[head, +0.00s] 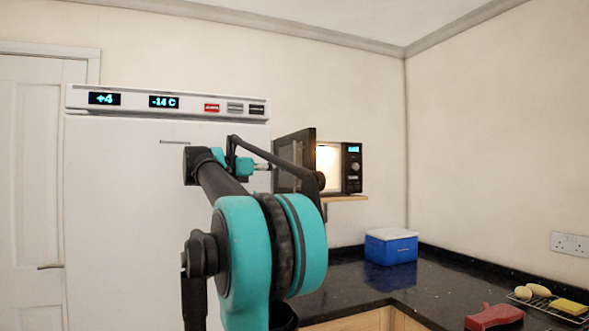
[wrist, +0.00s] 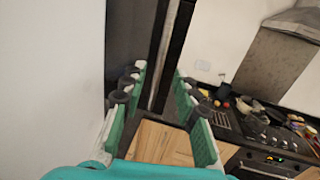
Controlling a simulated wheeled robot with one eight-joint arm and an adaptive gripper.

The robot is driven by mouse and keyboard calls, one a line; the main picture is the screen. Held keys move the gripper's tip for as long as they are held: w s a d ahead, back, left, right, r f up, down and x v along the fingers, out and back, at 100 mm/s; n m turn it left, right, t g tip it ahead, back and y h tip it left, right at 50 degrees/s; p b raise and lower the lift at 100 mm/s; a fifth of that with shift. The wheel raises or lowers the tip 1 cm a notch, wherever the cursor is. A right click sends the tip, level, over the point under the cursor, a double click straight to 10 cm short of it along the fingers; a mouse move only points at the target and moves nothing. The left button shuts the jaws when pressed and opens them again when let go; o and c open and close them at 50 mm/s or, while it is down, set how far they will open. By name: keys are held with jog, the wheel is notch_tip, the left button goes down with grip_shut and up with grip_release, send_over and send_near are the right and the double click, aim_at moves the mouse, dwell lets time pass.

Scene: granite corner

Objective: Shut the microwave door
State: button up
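The black microwave (head: 352,168) sits on a wooden shelf at the back, its inside lit. Its dark door (head: 296,162) stands wide open, swung out to the left, and my forearm covers part of it. A dark upright panel with a pale strip, seemingly the door (wrist: 128,40), rises beyond and between the fingertips. I cannot tell whether they touch it.
A white fridge (head: 130,210) stands at the left, close to my arm. A blue cool box (head: 391,248) is on the dark counter (head: 350,290) below the microwave. A red item (head: 494,316) and a wire rack (head: 548,303) are at the right. The wrist view shows a hob (wrist: 270,135).

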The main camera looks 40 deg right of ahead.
aim_at(294, 167)
jog(key=d, duration=0.6)
jog(key=shift+s, duration=0.15)
grip_shut()
